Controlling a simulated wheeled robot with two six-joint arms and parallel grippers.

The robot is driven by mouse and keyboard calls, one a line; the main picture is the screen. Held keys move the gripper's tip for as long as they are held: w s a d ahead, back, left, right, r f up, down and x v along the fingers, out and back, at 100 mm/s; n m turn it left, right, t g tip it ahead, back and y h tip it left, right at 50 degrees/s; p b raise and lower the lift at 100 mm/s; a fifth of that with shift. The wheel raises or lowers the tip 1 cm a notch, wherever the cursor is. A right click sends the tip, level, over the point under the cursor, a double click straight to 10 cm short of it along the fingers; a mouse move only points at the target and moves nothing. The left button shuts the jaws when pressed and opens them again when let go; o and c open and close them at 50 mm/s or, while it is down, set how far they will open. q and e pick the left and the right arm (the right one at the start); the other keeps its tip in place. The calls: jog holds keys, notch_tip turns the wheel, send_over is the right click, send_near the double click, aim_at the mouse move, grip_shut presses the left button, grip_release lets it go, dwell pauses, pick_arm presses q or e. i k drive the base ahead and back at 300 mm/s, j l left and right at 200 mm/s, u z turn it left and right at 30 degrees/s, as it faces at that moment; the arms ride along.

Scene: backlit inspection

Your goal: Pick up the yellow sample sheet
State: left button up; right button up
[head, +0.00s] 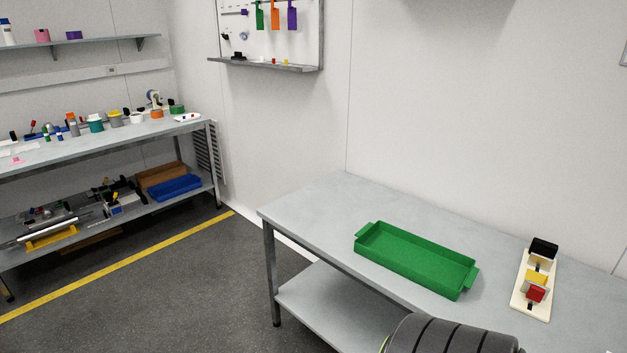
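A small yellow piece (536,278), which looks like the yellow sample sheet, stands in a cream holder (520,297) on the grey table at the right. A black piece (543,249) is behind it and a red piece (536,294) is in front of it in the same holder. The red piece hides part of the yellow one. Neither of my grippers is in view.
A green tray (415,259), which looks empty, lies on the grey table (310,207) left of the holder. The table's left end is clear. A cluttered workbench (100,140) stands at the far left, with a yellow floor line (120,266) before it.

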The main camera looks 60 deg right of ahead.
aim_at(542, 280)
jog(key=i+z, duration=0.1)
jog(key=z, duration=0.3)
jog(key=i+z, duration=0.1)
jog(key=z, duration=0.25)
jog(key=i+j+z, duration=0.1)
jog(key=z, duration=0.3)
jog(key=i+j+z, duration=0.1)
jog(key=z, duration=0.3)
